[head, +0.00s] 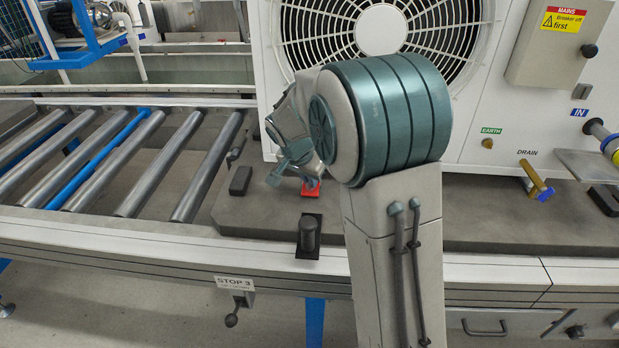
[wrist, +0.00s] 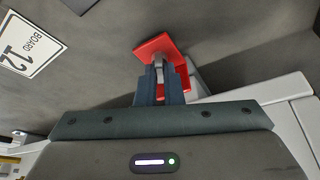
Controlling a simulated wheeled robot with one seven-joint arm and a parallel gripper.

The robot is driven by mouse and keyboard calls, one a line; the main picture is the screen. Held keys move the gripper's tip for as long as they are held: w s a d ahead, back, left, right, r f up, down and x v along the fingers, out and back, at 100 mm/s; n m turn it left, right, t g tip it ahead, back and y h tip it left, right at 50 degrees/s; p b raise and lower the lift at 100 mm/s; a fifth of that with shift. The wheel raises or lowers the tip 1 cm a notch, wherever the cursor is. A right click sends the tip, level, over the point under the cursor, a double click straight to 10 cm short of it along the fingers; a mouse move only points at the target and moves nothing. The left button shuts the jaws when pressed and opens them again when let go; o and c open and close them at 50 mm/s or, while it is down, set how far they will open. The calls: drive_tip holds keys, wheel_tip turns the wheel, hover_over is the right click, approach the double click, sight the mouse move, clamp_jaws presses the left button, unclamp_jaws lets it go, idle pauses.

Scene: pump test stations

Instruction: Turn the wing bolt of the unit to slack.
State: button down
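The unit (head: 478,110) is a large white cabinet with a round fan grille, standing on a dark grey board (head: 480,215). At its lower left foot a red clamp piece (head: 310,189) shows low beside my gripper (head: 290,168). In the wrist view the red clamp piece (wrist: 156,47) is a bent plate just beyond my fingertips. My gripper (wrist: 160,75) has its two dark fingers close together around a narrow grey wing bolt (wrist: 159,64). Most of the bolt is hidden by the fingers. Its turned angle is hard to read.
A roller conveyor (head: 120,165) runs to the left. A black stop (head: 308,236) stands on the front rail, near my arm. A brass drain valve (head: 536,180) and a grey mains box (head: 558,45) are at the right. A "BOARD 12" label (wrist: 32,47) lies on the board.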

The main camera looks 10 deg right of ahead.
drive_tip(key=shift+n, duration=0.3)
drive_tip(key=n+p, duration=0.1)
drive_tip(key=n, duration=0.1)
drive_tip(key=n+t+y+p, duration=0.1)
drive_tip(key=n, duration=0.1)
drive_tip(key=shift+s+d+r+y, duration=0.1)
drive_tip(key=shift+d+r+y, duration=0.1)
drive_tip(key=shift+y, duration=0.1)
drive_tip(key=n+y+p, duration=0.1)
drive_tip(key=n+p, duration=0.1)
drive_tip(key=n, duration=0.1)
drive_tip(key=n+y+p, duration=0.1)
drive_tip(key=n+p, duration=0.1)
drive_tip(key=p, duration=0.1)
drive_tip(key=shift+d+r+n, duration=0.1)
drive_tip(key=shift+d+n, duration=0.05)
drive_tip(key=shift+n, duration=0.25)
drive_tip(key=n+y+p, duration=0.1)
drive_tip(key=n+p, duration=0.2)
drive_tip(key=p, duration=0.1)
drive_tip(key=shift+d+y, duration=0.1)
drive_tip(key=shift+y, duration=0.2)
drive_tip(key=shift+f+n+g+y+p, duration=0.1)
drive_tip(key=shift+n+g+y+p, duration=0.15)
drive_tip(key=shift+n+p, duration=0.6)
drive_tip(key=shift+f+n+g+y+p, duration=0.2)
drive_tip(key=shift+n+p, duration=0.35)
drive_tip(key=shift+n, duration=0.5)
